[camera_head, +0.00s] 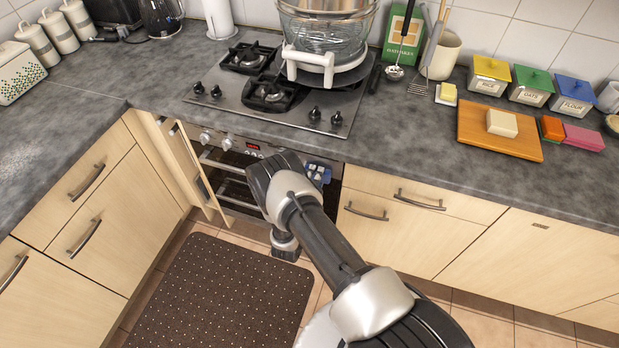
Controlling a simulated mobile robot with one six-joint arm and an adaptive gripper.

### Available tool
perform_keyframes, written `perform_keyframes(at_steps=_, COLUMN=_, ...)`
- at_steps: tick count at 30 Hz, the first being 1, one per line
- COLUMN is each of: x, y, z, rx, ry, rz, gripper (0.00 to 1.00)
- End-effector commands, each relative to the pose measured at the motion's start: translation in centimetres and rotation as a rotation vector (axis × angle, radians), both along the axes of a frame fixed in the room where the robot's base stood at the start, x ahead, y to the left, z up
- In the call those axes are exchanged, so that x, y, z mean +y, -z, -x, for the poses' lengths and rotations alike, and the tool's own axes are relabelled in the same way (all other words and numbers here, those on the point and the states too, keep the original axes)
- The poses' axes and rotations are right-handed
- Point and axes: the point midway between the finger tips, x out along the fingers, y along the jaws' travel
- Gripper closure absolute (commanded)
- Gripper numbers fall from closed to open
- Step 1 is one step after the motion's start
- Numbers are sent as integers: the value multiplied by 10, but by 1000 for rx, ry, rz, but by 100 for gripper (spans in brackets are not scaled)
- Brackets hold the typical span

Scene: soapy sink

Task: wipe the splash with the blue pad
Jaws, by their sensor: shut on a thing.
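My gripper's jaws do not show; my arm reaches in from the bottom right toward the oven front, and its far end is hidden behind its own links. I see no blue pad that I can be sure of. A blue-and-white checked cloth (318,172) shows at the oven front, just right of my arm, partly covered by it. A pale speckled patch (18,158) lies on the left counter at the picture's edge; I cannot tell whether it is the splash.
The grey counter (410,133) carries a hob (232,93) with a large glass pot (325,35). A wooden board (490,142) holds a pale block. Red and pink sponges (584,138) lie beside it. An oven-side cabinet door (185,160) stands ajar. A dark mat (215,295) covers the floor.

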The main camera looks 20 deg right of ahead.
Motion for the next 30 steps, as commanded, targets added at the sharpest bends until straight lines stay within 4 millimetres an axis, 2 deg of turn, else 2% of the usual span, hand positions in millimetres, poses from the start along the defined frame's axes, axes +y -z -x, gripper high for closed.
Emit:
perform_keyframes(at_steps=12, x=-23, y=-1, z=17, rx=0, ry=4, rz=1, gripper=76)
perform_keyframes(at_steps=18, x=-27, y=0, z=18, rx=-3, ry=2, rz=1, gripper=76)
perform_keyframes(at_steps=23, x=-24, y=0, z=15, rx=-4, ry=0, rz=0, gripper=76)
perform_keyframes(at_steps=30, x=-7, y=0, z=4, rx=-7, ry=-2, rz=-1, gripper=76)
